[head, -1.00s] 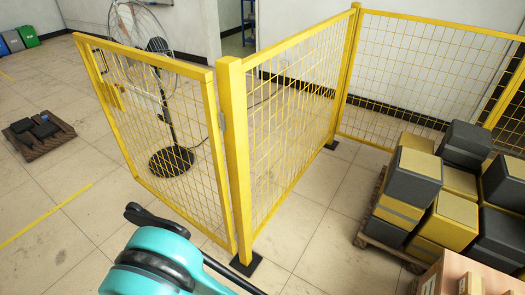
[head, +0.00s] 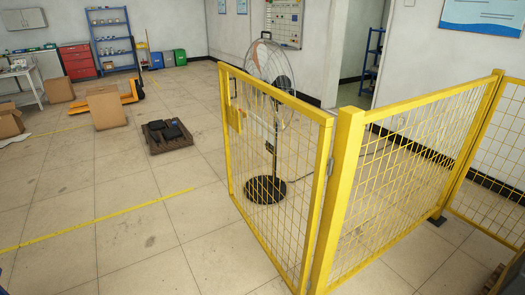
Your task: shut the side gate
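The yellow mesh side gate (head: 276,98) stands open in the head view, swung out at an angle from its hinge post (head: 338,190). The hinge side is at the right of the gate, and its free edge is at the far left. A yellow latch plate (head: 234,116) with a handle sits near that free edge. The gate's lower right corner is cut off by the picture's bottom edge. Neither of my grippers shows in the head view now.
A standing fan (head: 268,135) is seen through and above the gate mesh. A fixed yellow mesh fence (head: 420,150) runs right from the post. A low pallet with black items (head: 168,134) lies on the floor. Cardboard boxes (head: 106,108) stand farther left.

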